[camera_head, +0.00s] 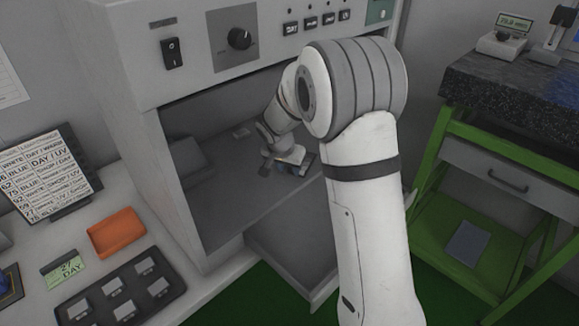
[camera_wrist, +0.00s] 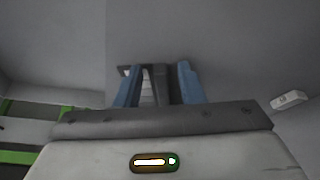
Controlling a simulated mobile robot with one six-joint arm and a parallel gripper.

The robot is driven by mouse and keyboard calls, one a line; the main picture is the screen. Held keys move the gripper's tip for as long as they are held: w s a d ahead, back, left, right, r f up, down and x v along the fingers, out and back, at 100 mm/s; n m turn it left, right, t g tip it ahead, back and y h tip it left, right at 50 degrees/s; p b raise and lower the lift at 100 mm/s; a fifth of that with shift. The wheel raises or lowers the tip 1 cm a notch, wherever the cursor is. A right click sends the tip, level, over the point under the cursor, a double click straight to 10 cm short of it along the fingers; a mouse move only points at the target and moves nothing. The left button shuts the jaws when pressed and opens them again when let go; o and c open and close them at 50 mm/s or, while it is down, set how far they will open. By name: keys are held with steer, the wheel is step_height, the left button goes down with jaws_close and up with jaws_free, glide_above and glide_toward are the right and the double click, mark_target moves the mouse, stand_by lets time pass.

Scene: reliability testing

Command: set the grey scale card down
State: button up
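My gripper (camera_head: 283,161) is low inside the grey booth, close to its floor. In the wrist view its two blue fingers (camera_wrist: 157,84) stand apart. A small card-like piece with light and dark grey bands (camera_wrist: 148,92), seemingly the grey scale card, shows between them. A pale corner of it shows past the left finger, which covers part of it. A gap of bare grey shows between its dark side and the right finger. I cannot tell whether it touches the left finger. In the head view the card is too small to make out.
The booth floor (camera_head: 235,190) is mostly clear around my gripper. A small white block (camera_wrist: 289,100) lies to the right in the wrist view. Outside the booth are an orange tray (camera_head: 116,232), a green DAY card (camera_head: 63,268) and a dark tray (camera_head: 122,290).

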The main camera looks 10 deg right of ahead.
steer(key=v, duration=0.7)
steer(key=s+d+r+n, duration=0.1)
steer(key=s+d+n, duration=0.1)
steer(key=s, duration=0.8)
steer(key=s+d+r+n+g+y, duration=0.1)
steer(key=s+d+r+n, duration=0.1)
steer(key=s, duration=0.8)
steer(key=s+d+r+n+y, duration=0.1)
steer(key=s+d+r+n, duration=0.1)
steer(key=s, duration=0.8)
steer(key=shift+r, duration=0.1)
steer(key=p+v, duration=0.3)
steer(key=v, duration=0.1)
steer(key=shift+w+p, duration=0.3)
steer(key=shift+d, duration=0.1)
steer(key=shift+c, duration=0.2)
